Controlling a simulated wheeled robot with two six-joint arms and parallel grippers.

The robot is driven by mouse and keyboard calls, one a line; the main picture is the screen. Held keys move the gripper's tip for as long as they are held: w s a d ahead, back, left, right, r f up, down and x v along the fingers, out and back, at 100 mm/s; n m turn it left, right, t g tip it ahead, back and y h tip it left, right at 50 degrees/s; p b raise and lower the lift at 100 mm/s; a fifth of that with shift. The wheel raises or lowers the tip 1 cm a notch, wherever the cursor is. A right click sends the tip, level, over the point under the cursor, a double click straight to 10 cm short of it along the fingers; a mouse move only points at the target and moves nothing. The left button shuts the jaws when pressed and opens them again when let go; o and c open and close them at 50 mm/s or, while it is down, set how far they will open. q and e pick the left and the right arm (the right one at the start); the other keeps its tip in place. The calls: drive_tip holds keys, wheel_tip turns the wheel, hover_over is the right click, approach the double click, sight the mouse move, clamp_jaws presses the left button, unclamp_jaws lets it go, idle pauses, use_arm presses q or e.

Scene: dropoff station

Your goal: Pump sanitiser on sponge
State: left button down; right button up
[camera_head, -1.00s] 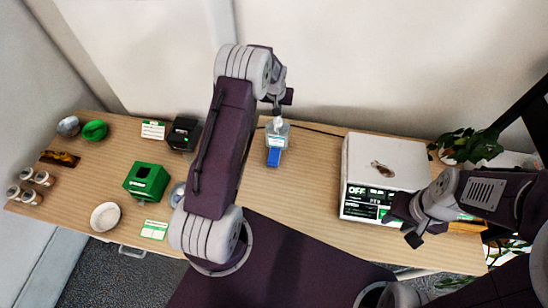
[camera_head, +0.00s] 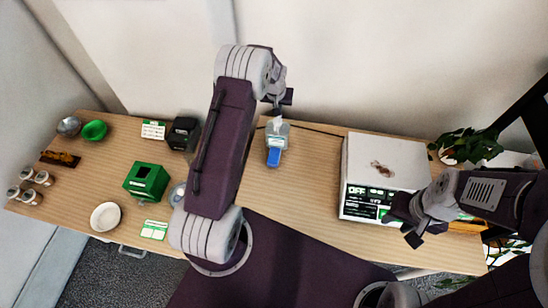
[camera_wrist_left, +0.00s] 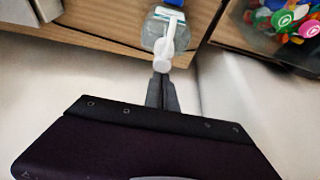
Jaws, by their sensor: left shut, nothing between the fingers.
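A clear sanitiser bottle (camera_head: 280,131) with a white pump head stands on the table near its back edge. A blue sponge (camera_head: 273,157) is at its front side. My left gripper (camera_head: 281,103) is above and behind the bottle, shut and empty. In the left wrist view, the shut fingers (camera_wrist_left: 162,92) point at the white pump head (camera_wrist_left: 165,50) and their tips overlap it; whether they touch cannot be told. The bottle (camera_wrist_left: 154,29) and a bit of the sponge (camera_wrist_left: 174,3) show beyond. My right gripper (camera_head: 410,228) hangs in front of the white box, its jaw opening unclear.
A white box (camera_head: 385,158) stands to the right, a plant (camera_head: 470,147) beyond it. A black device (camera_head: 184,133), green box (camera_head: 146,181), white bowl (camera_head: 105,216) and green bowl (camera_head: 94,130) stand on the left. The wooden table (camera_head: 300,185) is bare between sponge and white box.

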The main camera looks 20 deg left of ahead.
use_arm(q)
drive_tip(key=shift+f+b, duration=1.2)
drive_tip(key=shift+f, duration=0.35)
drive_tip(key=shift+s, duration=0.1)
drive_tip(key=shift+r, duration=0.1)
drive_tip(key=shift+r+p, duration=1.05)
drive_tip(key=shift+r, duration=0.35)
wheel_tip(320, 180, up, 6)
drive_tip(key=p, duration=0.4)
